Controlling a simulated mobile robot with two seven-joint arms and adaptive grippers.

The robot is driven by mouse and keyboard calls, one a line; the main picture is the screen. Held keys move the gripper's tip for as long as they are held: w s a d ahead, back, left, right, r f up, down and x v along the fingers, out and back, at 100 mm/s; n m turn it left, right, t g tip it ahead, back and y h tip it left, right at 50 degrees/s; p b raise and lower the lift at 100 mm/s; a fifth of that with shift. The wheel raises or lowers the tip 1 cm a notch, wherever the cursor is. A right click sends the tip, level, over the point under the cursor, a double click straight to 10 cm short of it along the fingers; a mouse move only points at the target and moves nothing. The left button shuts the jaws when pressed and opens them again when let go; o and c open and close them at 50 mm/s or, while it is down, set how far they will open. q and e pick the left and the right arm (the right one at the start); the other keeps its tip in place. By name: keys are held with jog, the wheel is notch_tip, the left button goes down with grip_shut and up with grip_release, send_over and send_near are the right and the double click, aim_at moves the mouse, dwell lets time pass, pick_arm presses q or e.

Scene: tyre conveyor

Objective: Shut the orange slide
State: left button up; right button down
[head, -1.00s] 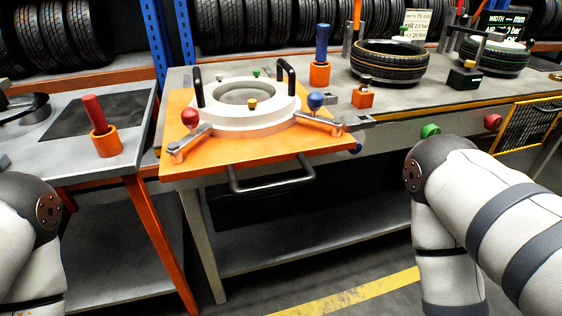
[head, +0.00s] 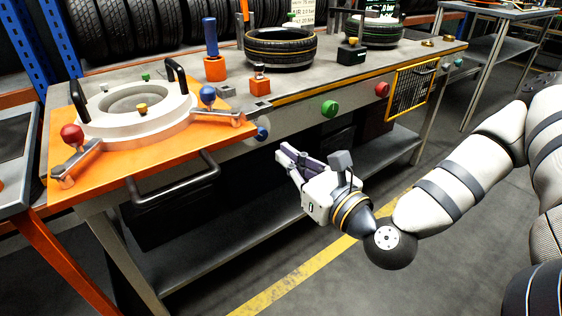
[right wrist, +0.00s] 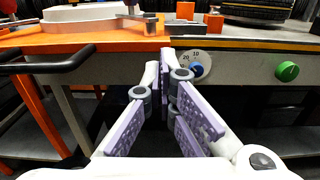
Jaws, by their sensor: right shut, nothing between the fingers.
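The orange slide (head: 108,180) is a flat orange plate at the left end of the bench, and its front part juts past the bench's front edge. A white ring (head: 97,127) with two black handles sits on it. A dark bar handle (head: 172,196) sticks out from its front. In the right wrist view the plate (right wrist: 118,43) and bar handle (right wrist: 48,66) are at the upper left. My right gripper (head: 287,157) is shut and empty, in front of the bench, right of the bar handle and apart from it. My left gripper is out of view.
Red (head: 72,134) and blue (head: 208,95) knobs top clamp arms on the slide. The bench front carries a blue dial knob (head: 262,133), a green button (head: 329,109) and a red button (head: 382,89). A tyre (head: 280,50) lies on the bench. Floor in front is open.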

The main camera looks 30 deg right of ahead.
aim_at(251, 131)
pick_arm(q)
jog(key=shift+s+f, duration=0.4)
pick_arm(e)
jog(key=w, duration=1)
jog(key=shift+a, duration=0.2)
jog(key=shift+w+f, duration=0.15)
jog(key=shift+w, duration=0.1)
jog(key=w+b, duration=0.2)
jog(key=w, duration=0.2)
jog(key=w+b, duration=0.2)
jog(key=w, duration=0.3)
jog(key=w+b, duration=0.2)
jog(key=w, duration=0.2)
jog(key=shift+w+a+f, duration=0.2)
jog(key=shift+w+a, duration=0.05)
jog(key=shift+w, duration=0.05)
jog(key=shift+w+r, duration=0.2)
jog(key=shift+w, duration=0.05)
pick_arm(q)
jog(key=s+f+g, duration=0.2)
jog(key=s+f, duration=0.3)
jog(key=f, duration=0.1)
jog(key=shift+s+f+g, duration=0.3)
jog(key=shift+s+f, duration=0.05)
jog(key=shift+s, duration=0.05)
pick_arm(e)
jog(key=shift+s+r, duration=0.1)
jog(key=shift+r, duration=0.1)
